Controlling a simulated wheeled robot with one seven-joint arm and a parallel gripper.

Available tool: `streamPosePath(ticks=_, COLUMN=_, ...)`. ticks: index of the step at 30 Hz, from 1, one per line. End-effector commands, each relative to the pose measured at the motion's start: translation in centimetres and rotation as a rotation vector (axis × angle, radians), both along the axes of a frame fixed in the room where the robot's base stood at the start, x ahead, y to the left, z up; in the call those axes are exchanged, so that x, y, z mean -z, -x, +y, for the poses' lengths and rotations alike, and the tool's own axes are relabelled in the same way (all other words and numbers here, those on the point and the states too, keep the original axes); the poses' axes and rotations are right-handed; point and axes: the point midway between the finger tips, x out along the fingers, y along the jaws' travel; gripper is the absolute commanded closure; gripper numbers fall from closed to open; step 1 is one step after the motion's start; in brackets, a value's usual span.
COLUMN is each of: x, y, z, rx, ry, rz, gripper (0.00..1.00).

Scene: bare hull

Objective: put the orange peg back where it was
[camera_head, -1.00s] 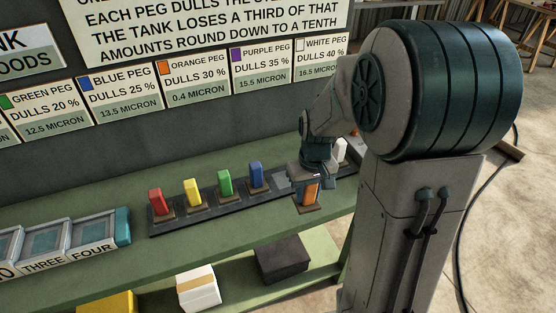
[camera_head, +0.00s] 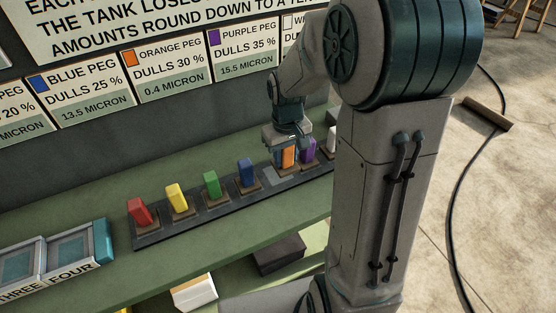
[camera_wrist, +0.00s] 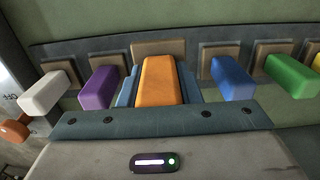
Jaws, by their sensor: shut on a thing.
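The orange peg (camera_head: 288,157) is upright in my gripper (camera_head: 286,150), just above the dark rack (camera_head: 200,225). In the wrist view the orange peg (camera_wrist: 158,80) stands between my two fingers (camera_wrist: 157,88), with its brown base (camera_wrist: 158,48) beyond. The bare grey spot (camera_head: 276,176) on the rack lies between the blue peg (camera_head: 246,172) and the purple peg (camera_head: 308,150). The orange peg is close to that spot, near the purple peg; whether its base touches the rack is unclear.
A red peg (camera_head: 140,211), a yellow peg (camera_head: 177,198) and a green peg (camera_head: 212,185) stand left on the rack. A white peg (camera_head: 332,139) stands at its right end. Trays (camera_head: 75,245) sit on the green bench at left. A dark box (camera_head: 278,254) is below.

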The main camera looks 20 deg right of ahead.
Motion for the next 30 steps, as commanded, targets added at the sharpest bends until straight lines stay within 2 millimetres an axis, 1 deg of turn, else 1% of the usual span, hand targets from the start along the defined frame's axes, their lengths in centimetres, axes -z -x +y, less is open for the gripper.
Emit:
streamPosePath(ticks=1, x=0.5, y=-0.8, z=0.3, rx=-0.001, ry=0.000, rz=0.003, gripper=1.00)
streamPosePath(ticks=3, x=1.2, y=-1.8, z=0.6, rx=0.000, ry=-0.002, rz=0.002, gripper=1.00)
streamPosePath(ticks=6, x=1.8, y=-2.9, z=0.9, rx=0.002, ry=-0.001, rz=0.000, gripper=1.00)
streamPosePath(ticks=9, x=2.2, y=-3.5, z=1.0, rx=0.004, ry=0.000, rz=0.000, gripper=1.00)
streamPosePath(ticks=11, x=2.3, y=-3.7, z=1.1, rx=0.004, ry=0.000, rz=0.000, gripper=1.00)
streamPosePath(ticks=13, x=2.9, y=-3.7, z=1.1, rx=0.004, ry=0.000, rz=0.002, gripper=1.00)
streamPosePath(ticks=18, x=5.5, y=-3.7, z=1.1, rx=0.004, ry=0.000, rz=0.003, gripper=1.00)
streamPosePath(ticks=21, x=6.2, y=-3.7, z=1.1, rx=0.004, ry=0.000, rz=0.001, gripper=1.00)
streamPosePath(ticks=30, x=6.4, y=-3.7, z=1.1, rx=0.004, ry=0.000, rz=-0.001, gripper=1.00)
